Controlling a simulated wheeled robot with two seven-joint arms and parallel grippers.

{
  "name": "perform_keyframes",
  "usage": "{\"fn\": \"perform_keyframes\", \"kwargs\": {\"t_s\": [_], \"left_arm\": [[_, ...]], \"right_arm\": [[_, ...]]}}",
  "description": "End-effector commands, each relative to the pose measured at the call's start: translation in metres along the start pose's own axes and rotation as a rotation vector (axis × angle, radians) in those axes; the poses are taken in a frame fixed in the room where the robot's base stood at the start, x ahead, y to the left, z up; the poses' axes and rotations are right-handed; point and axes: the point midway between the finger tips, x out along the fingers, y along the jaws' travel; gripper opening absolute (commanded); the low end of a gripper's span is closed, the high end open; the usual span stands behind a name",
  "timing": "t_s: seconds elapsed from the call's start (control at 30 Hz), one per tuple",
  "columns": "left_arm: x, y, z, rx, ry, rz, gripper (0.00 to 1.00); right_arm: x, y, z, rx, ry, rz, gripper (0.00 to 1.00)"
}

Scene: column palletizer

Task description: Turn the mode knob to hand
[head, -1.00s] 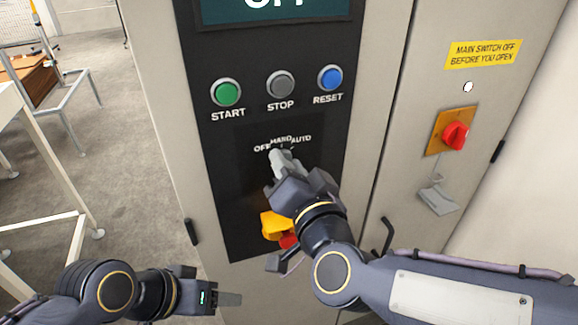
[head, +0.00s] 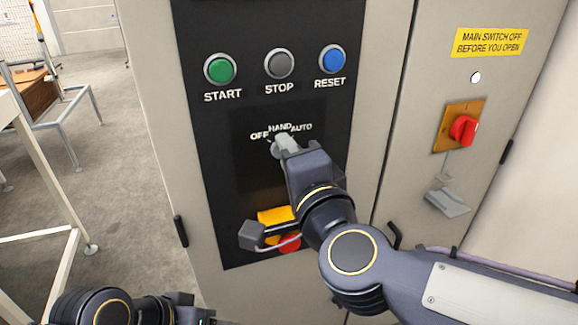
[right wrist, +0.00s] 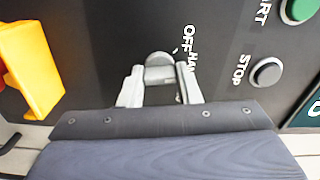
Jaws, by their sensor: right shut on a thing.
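The mode knob (head: 275,151) is a grey knob on the black panel, under the labels OFF, HAND and AUTO. My right gripper (head: 283,143) is at the knob and hides much of it in the head view. In the right wrist view the two light fingers of my right gripper (right wrist: 160,86) are closed around the sides of the knob (right wrist: 159,68). A finger partly covers the HAND label there, and I cannot tell surely which label the knob points to. My left gripper (head: 195,312) is at the bottom edge of the head view, partly cut off, away from the panel.
Green START (head: 220,70), grey STOP (head: 279,64) and blue RESET (head: 332,59) buttons sit above the knob. A red button with a yellow surround (head: 275,216) is below, behind my right arm. A red main switch (head: 463,130) is on the right door. Open floor lies left.

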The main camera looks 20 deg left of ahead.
Motion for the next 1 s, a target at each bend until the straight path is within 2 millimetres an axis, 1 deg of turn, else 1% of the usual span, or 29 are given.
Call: {"fn": "perform_keyframes", "kwargs": {"t_s": [0.03,0.3,0.83,0.87,1.0], "left_arm": [[0.0038,-0.0018,0.0019,0.000,0.000,0.000,0.59],[0.0089,-0.0041,0.0045,0.000,0.000,0.000,0.59],[0.0096,-0.0044,0.0048,0.000,0.000,0.000,0.59],[0.0096,-0.0044,0.0048,0.000,0.000,0.000,0.59],[0.0096,-0.0044,0.0048,0.000,0.000,0.000,0.59]], "right_arm": [[0.0000,0.0027,0.0004,0.028,0.000,0.001,0.07],[0.0001,0.0020,0.0002,0.125,-0.001,0.002,0.07],[0.0001,0.0012,0.0003,0.150,-0.001,0.002,0.07],[0.0001,0.0012,0.0003,0.150,-0.001,0.002,0.31],[0.0001,0.0011,0.0002,0.149,-0.001,0.002,0.50]]}}
